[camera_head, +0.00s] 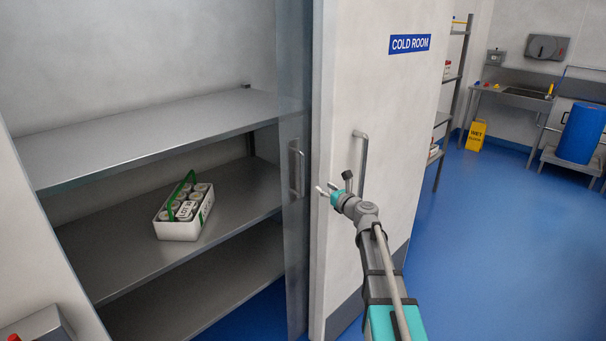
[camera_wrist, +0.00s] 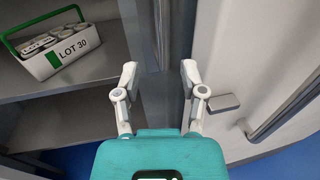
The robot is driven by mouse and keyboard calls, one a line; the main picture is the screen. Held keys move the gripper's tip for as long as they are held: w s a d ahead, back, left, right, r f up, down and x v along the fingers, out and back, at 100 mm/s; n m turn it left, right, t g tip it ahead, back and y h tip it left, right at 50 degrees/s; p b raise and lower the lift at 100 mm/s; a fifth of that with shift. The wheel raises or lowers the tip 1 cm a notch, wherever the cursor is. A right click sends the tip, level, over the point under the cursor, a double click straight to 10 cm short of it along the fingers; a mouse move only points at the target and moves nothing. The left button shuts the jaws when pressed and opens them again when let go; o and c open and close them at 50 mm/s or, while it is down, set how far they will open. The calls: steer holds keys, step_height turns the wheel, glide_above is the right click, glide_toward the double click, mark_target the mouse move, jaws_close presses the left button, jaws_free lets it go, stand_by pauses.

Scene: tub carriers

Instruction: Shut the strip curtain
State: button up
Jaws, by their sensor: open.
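The strip curtain (camera_head: 295,245) is a narrow, grey, see-through panel gathered at the right side of the cold room opening. A vertical bar handle (camera_head: 300,170) is on it. The rest of the opening is uncovered. My gripper (camera_head: 328,190) is open and empty, in front of the white door's edge and a little right of the curtain handle. In the wrist view, my open fingers (camera_wrist: 159,78) point toward the curtain (camera_wrist: 178,45), and its handle (camera_wrist: 160,25) shows beyond and between the fingertips. I see no contact with the handle.
The white cold room door (camera_head: 400,120) stands open on the right, with its own handle (camera_head: 360,160) close to my gripper. Steel shelves (camera_head: 100,220) inside hold a white carrier (camera_head: 178,230) of tubs marked LOT 30. Blue floor (camera_head: 500,230) is clear to the right.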

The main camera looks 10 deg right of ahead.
steer(key=shift+w, duration=0.1)
steer(key=x, duration=1.3)
steer(key=shift+w+a, duration=0.25)
steer(key=shift+w, duration=0.05)
jaws_close()
steer(key=shift+d, duration=0.2)
steer(key=shift+s+a, duration=0.1)
